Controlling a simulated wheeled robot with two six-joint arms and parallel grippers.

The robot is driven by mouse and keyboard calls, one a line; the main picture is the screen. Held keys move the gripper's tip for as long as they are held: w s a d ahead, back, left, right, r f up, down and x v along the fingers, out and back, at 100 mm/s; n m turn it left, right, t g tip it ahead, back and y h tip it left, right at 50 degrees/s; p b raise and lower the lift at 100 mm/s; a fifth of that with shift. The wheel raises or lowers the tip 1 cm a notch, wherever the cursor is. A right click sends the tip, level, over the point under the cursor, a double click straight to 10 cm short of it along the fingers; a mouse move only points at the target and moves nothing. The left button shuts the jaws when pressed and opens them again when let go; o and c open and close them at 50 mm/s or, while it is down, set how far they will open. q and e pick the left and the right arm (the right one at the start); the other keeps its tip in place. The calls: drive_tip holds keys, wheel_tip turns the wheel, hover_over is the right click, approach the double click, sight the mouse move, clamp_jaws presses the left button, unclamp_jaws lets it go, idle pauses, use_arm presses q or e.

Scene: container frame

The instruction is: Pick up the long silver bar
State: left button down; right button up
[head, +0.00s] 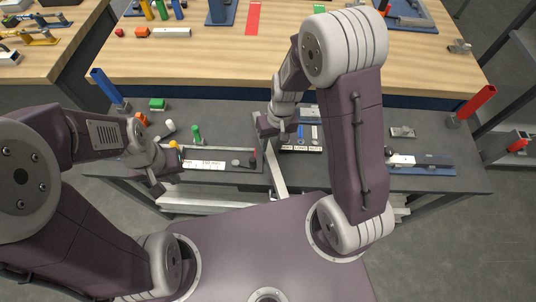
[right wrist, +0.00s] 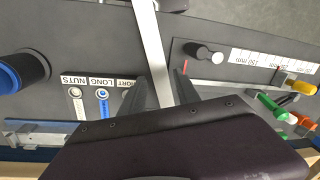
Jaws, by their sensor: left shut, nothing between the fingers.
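The long silver bar (right wrist: 150,45) lies on the dark workbench in the right wrist view, running from the top edge down between my right fingers. In the head view its near end (head: 276,178) shows below my right gripper (head: 270,131), angled towards the bench's front edge; its far part is hidden by the gripper. In the right wrist view my right gripper (right wrist: 158,92) is open, its fingers on either side of the bar with gaps visible. Whether it touches the bench is unclear. My left gripper (head: 157,183) is shut and empty, near the front left of the bench.
A measuring fixture (head: 232,169) with a millimetre scale lies left of the bar. A labelled sorting tray (right wrist: 100,80) with NUTS and LONG compartments is on the other side. A blue post (head: 106,84) and a red post (head: 478,100) stand at the bench's sides.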

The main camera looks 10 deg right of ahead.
sight(270, 153)
drive_tip(key=shift+a+f, duration=0.1)
drive_tip(key=shift+a, duration=0.1)
wheel_tip(270, 153, down, 4)
drive_tip(key=shift+s+d+f, duration=0.1)
drive_tip(key=shift+d, duration=0.05)
drive_tip(key=shift+f, duration=0.3)
drive_tip(key=shift+w+a+f, duration=0.1)
drive_tip(key=shift+w+a, duration=0.1)
drive_tip(key=shift+a, duration=0.05)
clamp_jaws()
